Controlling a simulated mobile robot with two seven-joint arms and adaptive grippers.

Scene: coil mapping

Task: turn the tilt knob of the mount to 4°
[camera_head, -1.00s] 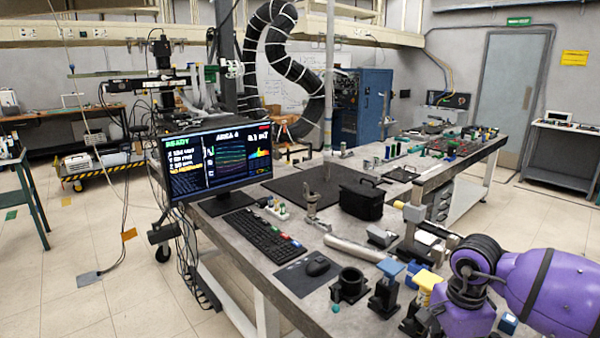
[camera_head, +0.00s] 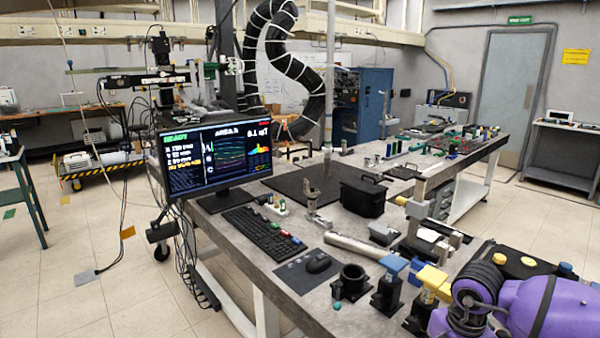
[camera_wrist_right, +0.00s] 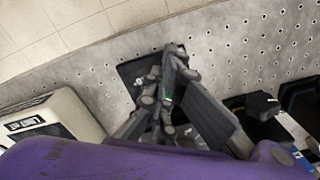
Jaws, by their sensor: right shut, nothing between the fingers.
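In the right wrist view my right gripper (camera_wrist_right: 174,58) is shut and empty, with its fingers converging over a black square plate on the perforated tabletop. In that view the fingers overlap whatever is beneath them, and contact cannot be told. A small green mark shows among the dark parts. I cannot tell for certain which part is the mount or its tilt knob, and no angle scale is readable. In the head view my purple right arm enters at the lower right, with its gripper out of sight. My left gripper is not in view.
In the head view, a black box with yellow caps (camera_head: 520,260) stands behind my arm. In the wrist view, a pale box (camera_wrist_right: 45,127) lies left and a black knob-like part (camera_wrist_right: 262,106) right.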

